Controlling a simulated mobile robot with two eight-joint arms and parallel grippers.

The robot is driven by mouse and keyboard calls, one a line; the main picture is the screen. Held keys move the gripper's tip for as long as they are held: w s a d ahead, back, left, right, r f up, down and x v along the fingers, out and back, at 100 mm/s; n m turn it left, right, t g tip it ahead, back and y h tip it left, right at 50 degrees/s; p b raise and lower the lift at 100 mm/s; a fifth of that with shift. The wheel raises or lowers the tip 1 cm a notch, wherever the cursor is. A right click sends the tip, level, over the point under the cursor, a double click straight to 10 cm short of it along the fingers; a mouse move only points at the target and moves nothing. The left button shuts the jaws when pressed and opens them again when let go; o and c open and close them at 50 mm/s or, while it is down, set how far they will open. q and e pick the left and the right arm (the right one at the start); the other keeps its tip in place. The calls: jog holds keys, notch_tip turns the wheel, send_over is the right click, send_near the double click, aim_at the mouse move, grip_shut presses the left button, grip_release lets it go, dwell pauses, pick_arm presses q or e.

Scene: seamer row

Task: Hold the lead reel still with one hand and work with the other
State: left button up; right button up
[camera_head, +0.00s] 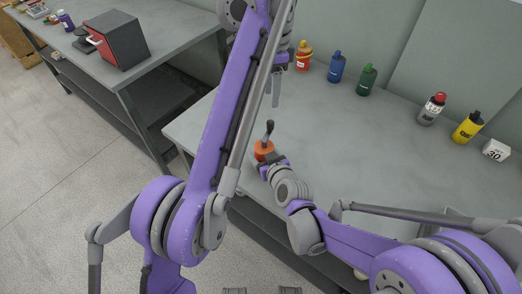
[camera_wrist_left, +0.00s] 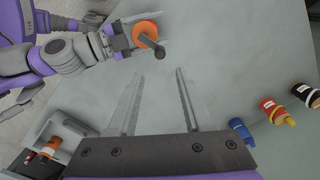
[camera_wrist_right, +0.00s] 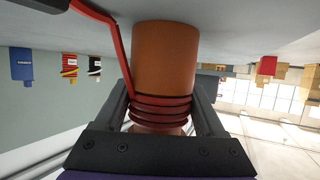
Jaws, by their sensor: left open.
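The lead reel (camera_head: 264,150) is an orange drum with a dark upright handle (camera_head: 269,130), near the left front edge of the workbench. My right gripper (camera_wrist_right: 163,100) is shut on the reel, with a finger on each side. My left gripper (camera_head: 275,88) is open and empty, pointing down beyond the reel. In the left wrist view the reel (camera_wrist_left: 145,31) and handle (camera_wrist_left: 153,48) lie beyond my left fingertips (camera_wrist_left: 158,73).
A white box (camera_head: 496,150) stands at right. The bench middle is clear.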

jog(key=c, duration=0.7)
pick_arm(q)
jog(key=shift+o, duration=0.6)
pick_arm(e)
jog(key=shift+c, duration=0.7)
pick_arm(q)
jog(key=w+d+f+g+h, duration=0.25)
jog(key=f+h, duration=0.25)
jog(key=f, duration=0.3)
jog(key=m+h, duration=0.5)
jog(key=h, duration=0.8)
send_near(267, 133)
notch_tip(267, 133, up, 3)
jog(key=w+d, duration=0.2)
jog(key=s+d, duration=0.2)
jog(key=d, duration=1)
jog(key=shift+s, duration=0.2)
